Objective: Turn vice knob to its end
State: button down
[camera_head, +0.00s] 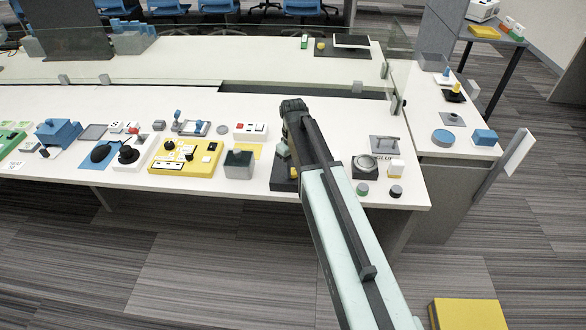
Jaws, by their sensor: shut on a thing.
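My arm reaches from the lower right over the white table, and my gripper (292,110) is at its dark far end. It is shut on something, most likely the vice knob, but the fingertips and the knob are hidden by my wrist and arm. A dark base plate (281,184) with small grey-green blocks (281,148) shows just left of my arm, below the wrist in the picture. It appears to be the vice, partly covered by my arm. How far the knob is turned cannot be seen.
A grey box (238,165) and a yellow panel (187,157) stand to the left. A round dark dial (364,167) and small buttons (362,190) lie close right of my arm. A glass screen (150,62) runs behind the work area.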

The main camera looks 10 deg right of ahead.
aim_at(293, 171)
jog(key=c, duration=0.9)
grip_release()
notch_tip(293, 171, up, 8)
jog(key=p, duration=0.8)
jog(key=shift+f, duration=0.1)
